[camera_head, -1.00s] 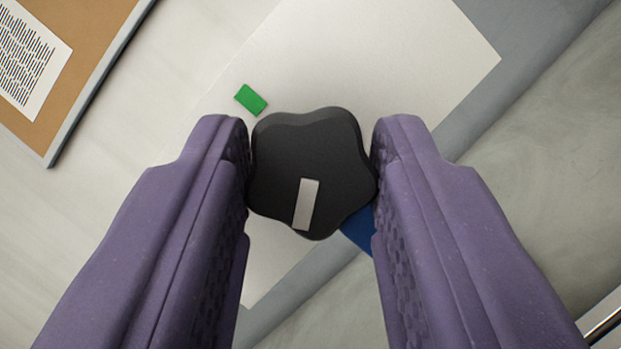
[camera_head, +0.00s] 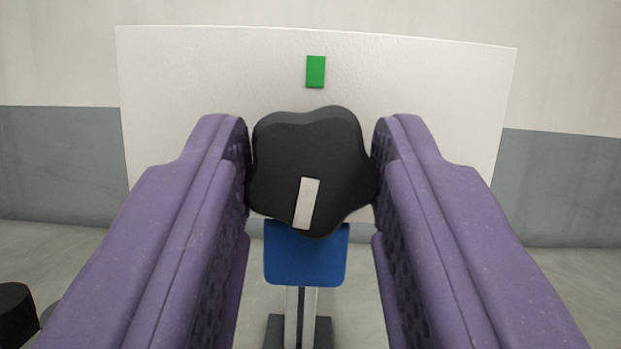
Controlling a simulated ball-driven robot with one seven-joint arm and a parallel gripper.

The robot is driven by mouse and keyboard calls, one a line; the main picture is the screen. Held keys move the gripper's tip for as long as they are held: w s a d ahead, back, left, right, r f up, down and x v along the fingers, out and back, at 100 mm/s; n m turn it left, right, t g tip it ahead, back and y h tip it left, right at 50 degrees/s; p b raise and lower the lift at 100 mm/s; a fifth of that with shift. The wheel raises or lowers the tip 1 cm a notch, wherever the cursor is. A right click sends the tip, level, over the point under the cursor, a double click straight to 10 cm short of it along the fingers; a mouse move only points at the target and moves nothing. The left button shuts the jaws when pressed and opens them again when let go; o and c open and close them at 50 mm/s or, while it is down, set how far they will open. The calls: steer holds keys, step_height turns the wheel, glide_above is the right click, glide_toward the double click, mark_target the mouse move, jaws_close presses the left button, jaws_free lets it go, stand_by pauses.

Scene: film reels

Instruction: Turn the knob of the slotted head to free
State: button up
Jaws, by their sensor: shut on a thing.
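The black lobed knob (camera_head: 310,150) is in the middle of the head camera view. A pale bar (camera_head: 306,203) on its face lies in the lower part, pointing down and slightly left. My gripper (camera_head: 312,165) is shut on the knob, one purple finger on each side. Behind it stands a white panel (camera_head: 190,90), almost level in the picture. A green mark (camera_head: 316,72) is on the panel above the knob. A blue plate (camera_head: 306,258) shows just below the knob, its top edge partly hidden by it. I cannot make out a slotted head.
A pale post (camera_head: 301,310) with a dark foot is below the blue plate. A dark round object (camera_head: 14,310) is at the lower left edge. A wall with a grey band (camera_head: 55,160) is behind.

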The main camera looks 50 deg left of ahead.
steer(key=shift+f+n+g+y, duration=0.1)
steer(key=shift+n+g+y, duration=0.3)
steer(key=shift+n, duration=0.6)
steer(key=shift+n+g, duration=0.3)
steer(key=shift+n, duration=0.1)
steer(key=o, duration=1)
steer(key=shift+o, duration=0.2)
steer(key=p+v, duration=0.1)
steer(key=v, duration=0.6)
steer(key=shift+s+d+p, duration=0.2)
steer(key=shift+d+p, duration=0.15)
steer(key=shift+f, duration=0.1)
